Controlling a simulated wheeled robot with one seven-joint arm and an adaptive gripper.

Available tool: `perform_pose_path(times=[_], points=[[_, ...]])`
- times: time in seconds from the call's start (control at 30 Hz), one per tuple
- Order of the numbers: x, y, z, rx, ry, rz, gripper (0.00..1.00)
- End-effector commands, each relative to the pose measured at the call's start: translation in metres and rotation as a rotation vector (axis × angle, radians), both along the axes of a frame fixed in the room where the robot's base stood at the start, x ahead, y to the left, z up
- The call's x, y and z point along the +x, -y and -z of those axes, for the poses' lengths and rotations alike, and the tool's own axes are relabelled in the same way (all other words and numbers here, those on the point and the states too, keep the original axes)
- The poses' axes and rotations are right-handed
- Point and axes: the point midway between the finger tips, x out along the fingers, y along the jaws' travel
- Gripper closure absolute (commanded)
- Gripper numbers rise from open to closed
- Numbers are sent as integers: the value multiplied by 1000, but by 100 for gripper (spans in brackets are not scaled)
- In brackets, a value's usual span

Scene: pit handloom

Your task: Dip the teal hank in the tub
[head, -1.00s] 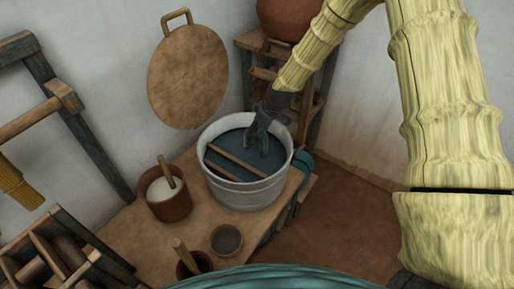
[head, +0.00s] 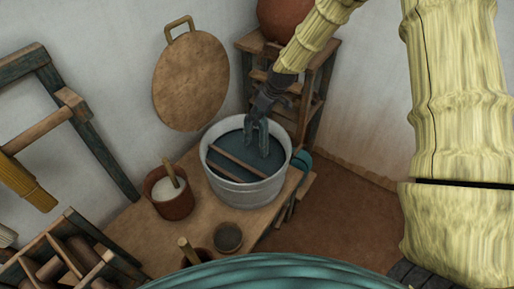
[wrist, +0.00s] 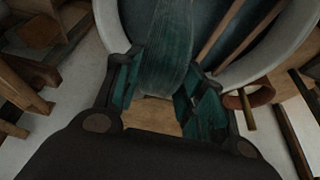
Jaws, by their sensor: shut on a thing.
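The teal hank (head: 264,140) hangs from my gripper (head: 261,116) over the tub (head: 245,192). My gripper is shut on it. The tub is pale grey and round, with dark blue-teal liquid inside. The hank hangs inside the rim on the right half. Its lower end is at or near the liquid, and I cannot tell how much is under. In the wrist view the hank (wrist: 167,50) runs between the fingers of my gripper (wrist: 165,88) into the tub (wrist: 110,25).
Brown sticks (head: 238,160) lie across the tub, left of the hank. A red-brown pot (head: 172,207) of white stuff and a small bowl (head: 228,238) stand on the wooden bench (head: 140,225). A wooden rack (head: 318,85) with a clay pot (head: 283,18) stands behind.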

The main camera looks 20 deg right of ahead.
Motion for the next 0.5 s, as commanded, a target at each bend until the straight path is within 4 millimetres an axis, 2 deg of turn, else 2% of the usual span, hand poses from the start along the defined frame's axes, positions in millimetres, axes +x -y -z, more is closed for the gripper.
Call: perform_pose_path(times=[0.03,0.5], points=[[0,0,-8,0,1,0,81],[1,0,-51,0,1,0,81]])
